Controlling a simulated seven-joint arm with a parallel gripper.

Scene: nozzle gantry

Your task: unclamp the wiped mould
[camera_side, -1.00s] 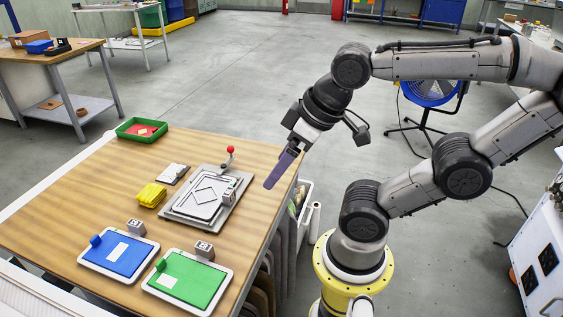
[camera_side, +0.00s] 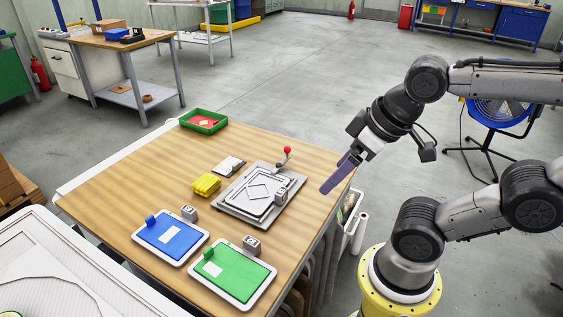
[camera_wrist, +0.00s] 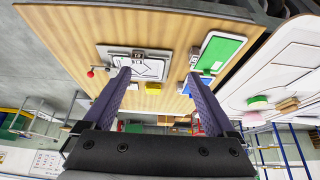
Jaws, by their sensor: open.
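The grey mould (camera_side: 257,192), with a raised diamond outline, lies on a grey base plate (camera_side: 236,214) on the wooden table. A lever with a red ball knob (camera_side: 287,150) rises at the mould's far edge; whether its clamp presses on the mould is too small to tell. My gripper (camera_side: 335,180) is open and empty, above the table's right edge, to the right of the mould and apart from it. In the wrist view the mould (camera_wrist: 150,68) and red knob (camera_wrist: 90,73) show beyond the spread purple fingers (camera_wrist: 159,73).
A blue tray (camera_side: 170,238) and a green tray (camera_side: 237,273) lie at the table's front, with small grey blocks beside them. Folded yellow cloths (camera_side: 206,185), a white pad (camera_side: 229,166) and a green bin (camera_side: 203,121) holding red pieces are left of and behind the mould.

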